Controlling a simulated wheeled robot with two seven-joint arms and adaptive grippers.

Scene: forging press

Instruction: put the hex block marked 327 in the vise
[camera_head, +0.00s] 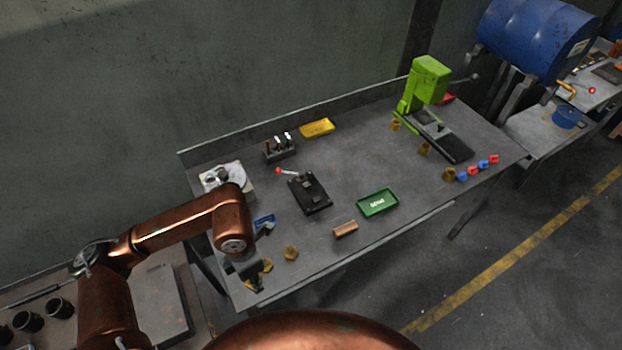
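My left gripper (256,283) points down at the front left of the grey workbench, its fingers small and dark. A brass hex block (266,265) and another brass piece lie right at the fingers, partly hidden. Whether it holds one cannot be told. A brass hex block (291,253) lies just right of the gripper, apart from it. More brass pieces (425,148) stand at the right near the green press. No number is readable on any block. A black fixture with a red-knobbed lever (311,196), perhaps the vise, sits mid-bench. My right gripper is not in view.
On the bench (352,160) are a green tray (378,202), a yellow tray (317,128), a wooden block (345,229), a dark holder with tools (280,150) and a green press (430,80). Small red and blue pieces (472,171) line the right front. Middle bench is mostly clear.

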